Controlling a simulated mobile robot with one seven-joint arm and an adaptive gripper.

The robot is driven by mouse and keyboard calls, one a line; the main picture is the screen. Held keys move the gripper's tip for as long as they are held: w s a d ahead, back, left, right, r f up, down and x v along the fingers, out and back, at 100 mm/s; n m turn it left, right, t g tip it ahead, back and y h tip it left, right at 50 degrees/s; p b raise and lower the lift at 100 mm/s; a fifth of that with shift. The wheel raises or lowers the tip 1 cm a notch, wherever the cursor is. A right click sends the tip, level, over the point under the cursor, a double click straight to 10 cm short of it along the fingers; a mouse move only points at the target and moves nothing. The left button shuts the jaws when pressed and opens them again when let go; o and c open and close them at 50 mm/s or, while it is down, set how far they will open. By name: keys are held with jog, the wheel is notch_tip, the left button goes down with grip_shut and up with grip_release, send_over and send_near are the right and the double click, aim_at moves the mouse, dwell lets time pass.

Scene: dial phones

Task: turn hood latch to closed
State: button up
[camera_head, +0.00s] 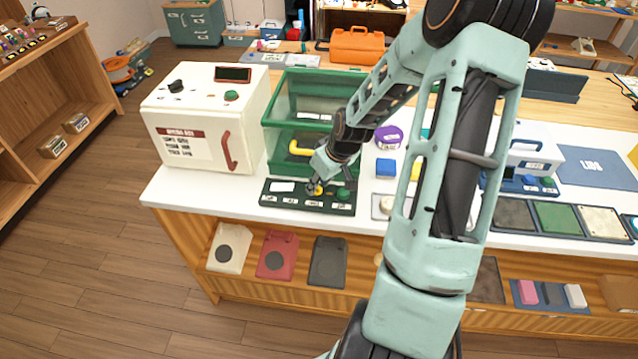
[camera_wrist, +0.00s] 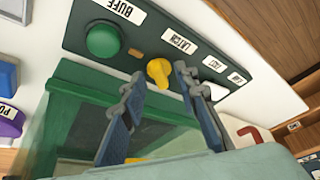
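The green hood (camera_head: 290,100) is a box with clear panes on the white counter. It also shows upside down in the wrist view (camera_wrist: 62,110). A dark control panel (camera_head: 268,202) lies in front of it. In the wrist view, the yellow latch knob (camera_wrist: 158,70) is on this panel, next to the LATCH label (camera_wrist: 178,42). My gripper (camera_wrist: 160,78) is open, with its two blue-grey fingertips on either side of the yellow knob in that picture. I cannot tell whether they touch it. In the head view my gripper (camera_head: 318,180) is over the panel.
A green knob (camera_wrist: 103,40) sits beside the yellow one, near the BUFF label. A white machine (camera_head: 205,120) with a red handle stands left of the hood. A yellow handle (camera_head: 299,149) is on the hood's front. A blue block (camera_head: 385,168) and purple roll (camera_head: 389,137) lie to the right.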

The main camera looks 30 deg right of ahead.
jog(key=shift+c, duration=0.6)
grip_shut()
jog(key=shift+f+b, duration=0.1)
jog(key=shift+b, duration=0.35)
jog(key=shift+a+m+h+b, duration=0.1)
jog(key=shift+m+h+b, duration=0.2)
jog(key=shift+m+b, duration=0.4)
jog(key=m+b, duration=0.1)
jog(key=m+h+b, duration=0.1)
jog(key=b, duration=0.1)
jog(key=m+b, duration=0.1)
jog(key=shift+a+m, duration=0.25)
jog(key=shift+m, duration=0.15)
jog(key=shift+a+m+h+b, duration=0.1)
jog(key=shift+m+h+b, duration=0.85)
jog(key=shift+m, duration=1.05)
jog(key=shift+m+g, duration=0.3)
jog(key=shift+m, duration=0.1)
